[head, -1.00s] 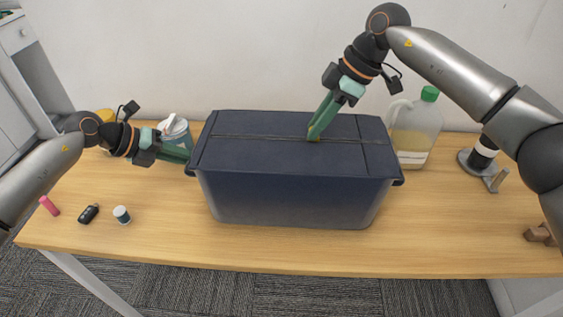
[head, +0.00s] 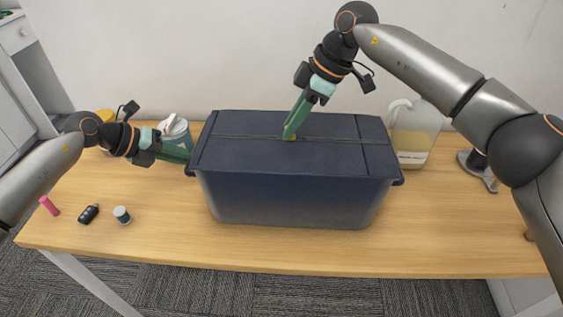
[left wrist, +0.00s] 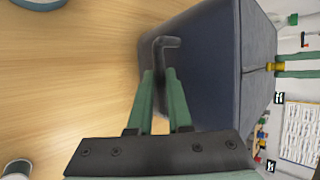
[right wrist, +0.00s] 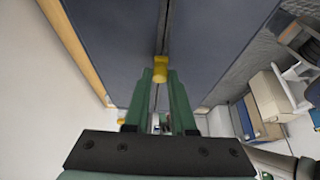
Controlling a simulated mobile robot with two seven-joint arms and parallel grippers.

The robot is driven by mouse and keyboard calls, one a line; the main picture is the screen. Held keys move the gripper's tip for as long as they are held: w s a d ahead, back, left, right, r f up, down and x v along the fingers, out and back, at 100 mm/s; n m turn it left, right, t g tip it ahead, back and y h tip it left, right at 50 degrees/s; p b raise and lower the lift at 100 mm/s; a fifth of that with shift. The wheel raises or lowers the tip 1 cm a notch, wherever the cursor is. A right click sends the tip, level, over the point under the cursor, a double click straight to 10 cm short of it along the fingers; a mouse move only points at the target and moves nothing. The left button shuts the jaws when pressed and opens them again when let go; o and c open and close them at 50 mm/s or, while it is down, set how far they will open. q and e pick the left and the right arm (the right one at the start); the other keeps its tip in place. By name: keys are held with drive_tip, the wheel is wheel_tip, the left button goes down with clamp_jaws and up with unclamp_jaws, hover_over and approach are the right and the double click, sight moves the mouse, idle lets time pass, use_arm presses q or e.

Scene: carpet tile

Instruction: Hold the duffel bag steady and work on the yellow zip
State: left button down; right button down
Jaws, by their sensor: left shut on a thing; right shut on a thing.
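The dark blue duffel bag (head: 290,195) stands upright on the table, its top panel flat. The zip line (head: 235,136) runs lengthwise across the top; I cannot tell whether its two edges are parted. My right gripper (head: 290,134) is shut on the yellow zip (right wrist: 160,68), near the middle of the top. The yellow zip also shows in the left wrist view (left wrist: 269,67). My left gripper (head: 188,160) is at the bag's left end, shut on the dark end handle (left wrist: 165,45); in the left wrist view its fingers partly hide that handle.
A jug with a green cap (head: 412,135) stands close behind the bag's right end. A white-lidded tub (head: 175,130) stands behind my left gripper. A pink stick (head: 49,205), a black key fob (head: 88,213) and a small jar (head: 122,214) lie at the left front. The table front (head: 290,250) is clear.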

drive_tip(key=shift+a+r, duration=0.1)
drive_tip(key=shift+a, duration=0.15)
drive_tip(key=shift+a, duration=2.45)
drive_tip(key=shift+a, duration=2.4)
drive_tip(key=c, duration=0.9)
unclamp_jaws()
drive_tip(key=shift+d, duration=0.1)
drive_tip(key=v, duration=0.6)
